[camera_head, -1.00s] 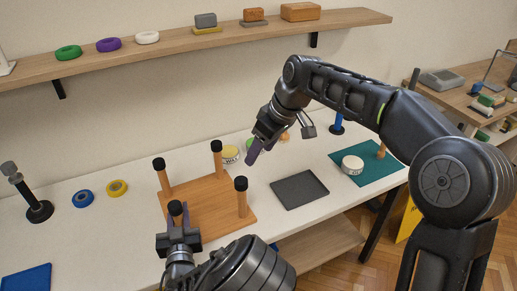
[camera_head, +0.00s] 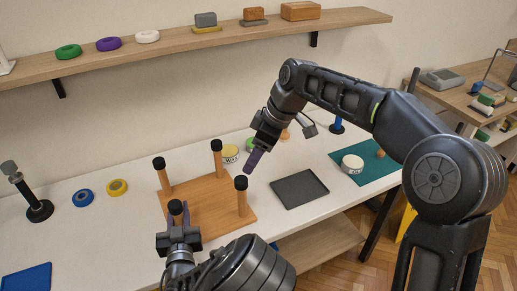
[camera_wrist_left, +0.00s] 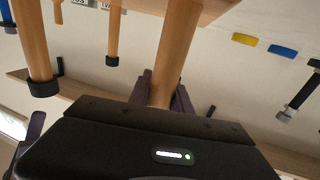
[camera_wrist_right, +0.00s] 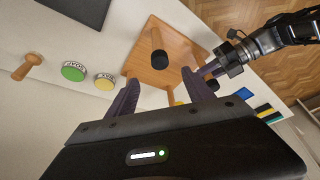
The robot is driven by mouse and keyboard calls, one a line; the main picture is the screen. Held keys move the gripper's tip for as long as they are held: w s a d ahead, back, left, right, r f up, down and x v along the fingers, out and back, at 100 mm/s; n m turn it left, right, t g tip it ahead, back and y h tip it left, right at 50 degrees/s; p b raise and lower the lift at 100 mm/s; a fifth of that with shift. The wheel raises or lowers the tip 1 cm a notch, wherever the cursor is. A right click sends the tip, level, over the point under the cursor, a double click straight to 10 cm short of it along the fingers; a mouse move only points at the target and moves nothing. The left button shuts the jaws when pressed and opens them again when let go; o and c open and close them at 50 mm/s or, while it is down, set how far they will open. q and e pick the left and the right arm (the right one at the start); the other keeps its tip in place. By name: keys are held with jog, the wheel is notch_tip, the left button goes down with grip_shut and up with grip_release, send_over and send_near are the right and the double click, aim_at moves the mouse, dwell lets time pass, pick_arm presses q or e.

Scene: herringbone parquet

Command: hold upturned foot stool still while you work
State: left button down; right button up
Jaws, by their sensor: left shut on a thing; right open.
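The upturned foot stool (camera_head: 210,207) lies seat-down on the white table in the head view, its wooden legs with black caps pointing up. My left gripper (camera_head: 178,228) is shut on the front leg; the left wrist view shows this leg (camera_wrist_left: 174,55) between its fingers (camera_wrist_left: 162,95). My right gripper (camera_head: 252,160) is open and empty, above and slightly right of the stool's right-hand leg (camera_head: 241,198). In the right wrist view, a black-capped leg (camera_wrist_right: 158,50) shows beyond the open fingers (camera_wrist_right: 163,90), apart from them.
A grey tray (camera_head: 300,189) lies right of the stool. A white tin (camera_head: 352,164) sits on a teal mat (camera_head: 372,172). Blue (camera_head: 83,198) and yellow (camera_head: 117,187) tape rolls lie left.

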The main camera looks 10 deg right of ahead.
aim_at(241, 179)
pick_arm(q)
jog(key=shift+f, duration=0.15)
pick_arm(e)
jog(key=x, duration=0.9)
jog(key=shift+f, duration=0.25)
grip_shut()
jog(key=c, duration=0.7)
grip_release()
grip_shut()
jog(key=shift+r, duration=0.2)
jog(key=shift+r, duration=1.9)
